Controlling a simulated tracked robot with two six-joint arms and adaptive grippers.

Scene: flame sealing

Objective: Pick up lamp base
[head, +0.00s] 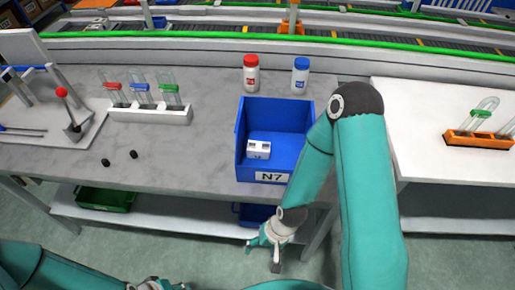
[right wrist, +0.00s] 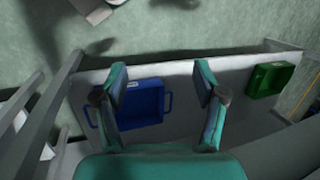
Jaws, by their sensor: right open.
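A small white block (head: 258,149) with two square openings sits inside the blue bin (head: 263,177) marked N7, on the grey table. I cannot tell for sure whether this block is the lamp base. My right gripper (head: 263,257) hangs below and in front of the table's front edge, open and empty, apart from the bin. In the right wrist view its two fingers (right wrist: 160,82) are spread, over a lower shelf. My left gripper (head: 155,286) shows only in part at the bottom edge, and its jaws cannot be made out.
A white rack (head: 150,117) of tubes with red, blue and green parts stands left of the bin. Red-capped (head: 251,80) and blue-capped (head: 301,82) bottles stand behind it. An orange rack (head: 478,139) stands at right.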

